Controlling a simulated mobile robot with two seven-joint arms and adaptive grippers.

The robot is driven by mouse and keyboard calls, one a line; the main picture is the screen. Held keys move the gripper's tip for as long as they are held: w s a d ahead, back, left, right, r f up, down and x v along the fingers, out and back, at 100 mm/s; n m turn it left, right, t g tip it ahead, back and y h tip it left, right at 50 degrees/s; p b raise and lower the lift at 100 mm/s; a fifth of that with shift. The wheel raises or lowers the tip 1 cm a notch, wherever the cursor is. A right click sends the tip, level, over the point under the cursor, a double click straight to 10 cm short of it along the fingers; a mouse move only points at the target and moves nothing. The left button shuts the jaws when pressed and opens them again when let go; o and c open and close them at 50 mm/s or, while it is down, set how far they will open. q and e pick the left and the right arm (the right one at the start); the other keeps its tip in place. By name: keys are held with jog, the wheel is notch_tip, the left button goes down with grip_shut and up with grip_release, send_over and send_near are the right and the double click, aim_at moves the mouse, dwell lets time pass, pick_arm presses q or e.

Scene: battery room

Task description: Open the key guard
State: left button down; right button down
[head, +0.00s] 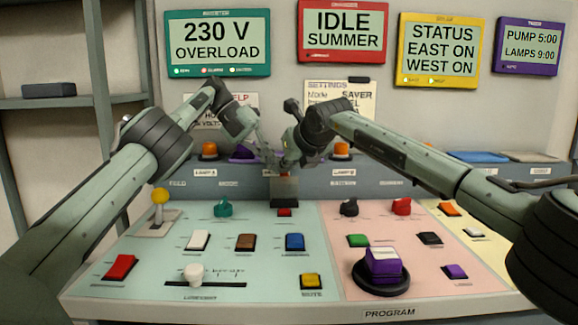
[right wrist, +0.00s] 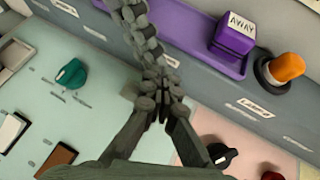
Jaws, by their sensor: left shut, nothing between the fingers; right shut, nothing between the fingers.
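A small dark upright box or flap (head: 284,192) stands at the back middle of the console, with a red piece (head: 284,212) at its foot. It may be the key guard; I cannot tell for sure, and no key shows. My right gripper (head: 284,163) is shut and empty just above it. My left gripper (head: 268,160) is shut and empty close beside the right one. In the right wrist view my right gripper's fingertips (right wrist: 164,103) and my left gripper's fingers (right wrist: 157,74) nearly meet and hide what lies beneath. Contact with the box is unclear.
A teal knob (head: 223,208) and a black knob (head: 349,207) flank the box. A purple block marked AWAY (right wrist: 234,35) and an orange lamp (right wrist: 287,67) sit on the back ledge.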

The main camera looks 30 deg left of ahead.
pick_arm(q)
jog(key=shift+d+f, duration=0.35)
jog(key=shift+d, duration=0.05)
pick_arm(e)
jog(key=shift+w, duration=0.1)
pick_arm(q)
jog(key=c, duration=1.5)
grip_release()
jog(key=shift+w+d, duration=0.15)
pick_arm(e)
jog(key=shift+w+d+f, duration=0.1)
jog(key=shift+d+f, duration=0.05)
pick_arm(q)
jog(key=shift+o, duration=0.4)
jog(key=shift+w+f, duration=0.15)
pick_arm(e)
jog(key=shift+w+f, duration=0.1)
jog(key=shift+f, duration=0.05)
pick_arm(q)
jog(key=shift+a, duration=0.2)
